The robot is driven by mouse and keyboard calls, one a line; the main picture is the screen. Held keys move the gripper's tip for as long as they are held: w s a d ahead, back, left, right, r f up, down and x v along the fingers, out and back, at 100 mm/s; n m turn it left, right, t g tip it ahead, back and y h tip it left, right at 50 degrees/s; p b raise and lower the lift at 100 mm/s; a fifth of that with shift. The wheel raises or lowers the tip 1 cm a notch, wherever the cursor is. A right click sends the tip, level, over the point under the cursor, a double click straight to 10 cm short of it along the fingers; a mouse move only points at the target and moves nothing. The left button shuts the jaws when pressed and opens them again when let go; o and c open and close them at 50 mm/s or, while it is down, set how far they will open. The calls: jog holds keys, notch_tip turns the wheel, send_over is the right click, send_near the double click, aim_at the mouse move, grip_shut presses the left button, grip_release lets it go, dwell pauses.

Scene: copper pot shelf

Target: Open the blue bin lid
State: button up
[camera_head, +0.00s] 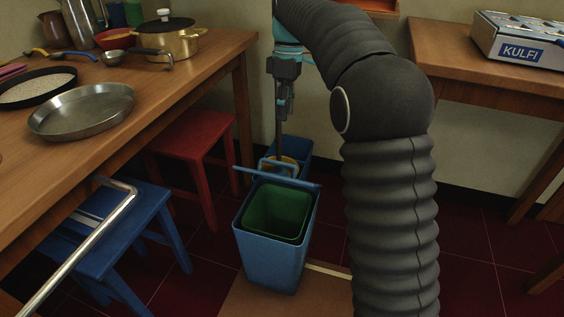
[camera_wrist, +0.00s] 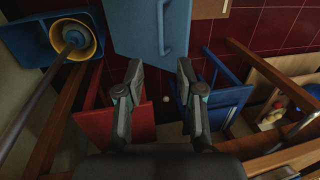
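The blue bin (camera_head: 268,262) stands on the floor in the middle of the head view. Its green inside (camera_head: 276,212) shows from above. The blue lid (camera_head: 280,179) appears raised at the bin's back and seen nearly edge-on; its exact angle is hard to tell. In the wrist view a blue panel with a bar handle, apparently the lid (camera_wrist: 135,27), is at the top. My gripper (camera_wrist: 160,68) is open and empty, its fingertips apart from the handle. In the head view my gripper (camera_head: 284,90) hangs above and behind the bin.
A mop bucket (camera_head: 299,151) stands behind the bin. A red stool (camera_head: 197,131) and a blue stool (camera_head: 150,208) stand to its left, by a wooden table (camera_head: 195,75) with pans and a pot. A brown mat (camera_head: 315,293) lies at the bin's base.

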jog(key=f+b, duration=0.1)
jog(key=f, duration=0.3)
jog(key=s+f+b, duration=0.1)
jog(key=f, duration=0.4)
jog(key=s+a+f+b, duration=0.1)
jog(key=f, duration=0.3)
jog(key=shift+s+f, duration=0.15)
jog(key=shift+s, duration=0.05)
grip_shut()
